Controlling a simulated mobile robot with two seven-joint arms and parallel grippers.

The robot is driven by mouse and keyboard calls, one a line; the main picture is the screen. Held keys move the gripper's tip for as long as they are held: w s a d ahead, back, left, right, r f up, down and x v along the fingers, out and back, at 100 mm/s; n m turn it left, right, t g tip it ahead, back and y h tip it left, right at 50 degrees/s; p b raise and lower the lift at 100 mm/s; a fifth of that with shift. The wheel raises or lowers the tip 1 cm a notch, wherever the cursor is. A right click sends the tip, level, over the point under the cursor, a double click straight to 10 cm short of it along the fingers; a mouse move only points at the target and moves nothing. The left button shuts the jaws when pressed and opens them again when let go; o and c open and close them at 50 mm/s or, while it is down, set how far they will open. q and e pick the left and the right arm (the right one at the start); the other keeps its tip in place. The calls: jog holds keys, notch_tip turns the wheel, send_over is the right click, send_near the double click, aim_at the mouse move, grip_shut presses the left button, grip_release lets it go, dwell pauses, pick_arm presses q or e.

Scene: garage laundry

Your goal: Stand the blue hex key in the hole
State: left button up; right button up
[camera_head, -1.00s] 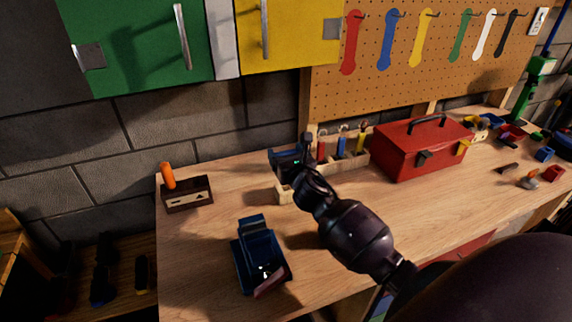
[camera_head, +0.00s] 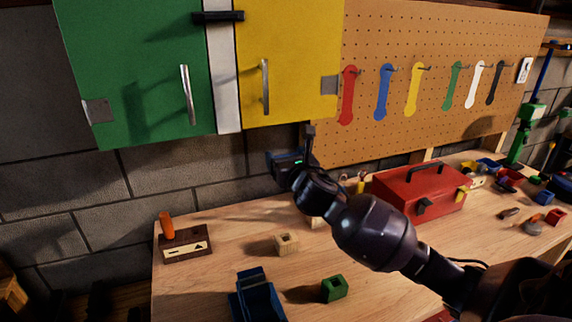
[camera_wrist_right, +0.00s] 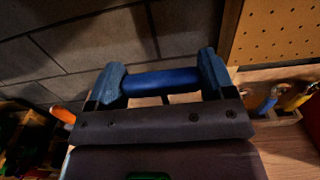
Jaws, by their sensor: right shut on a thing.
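My right gripper (camera_head: 290,162) is raised above the back of the workbench, in front of the grey block wall. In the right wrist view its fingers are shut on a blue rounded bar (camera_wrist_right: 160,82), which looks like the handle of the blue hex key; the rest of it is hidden. A small pale wooden block (camera_head: 286,243) with a dark square hole stands on the bench below the gripper. A green block (camera_head: 333,288), also with a hole in its top, stands nearer. I cannot tell which hole is meant.
A tool rack, mostly behind my arm, and a red toolbox (camera_head: 420,190) stand to the right. Green and yellow cabinets (camera_head: 290,60) hang above.

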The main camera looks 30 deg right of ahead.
jog(key=shift+r, duration=2.3)
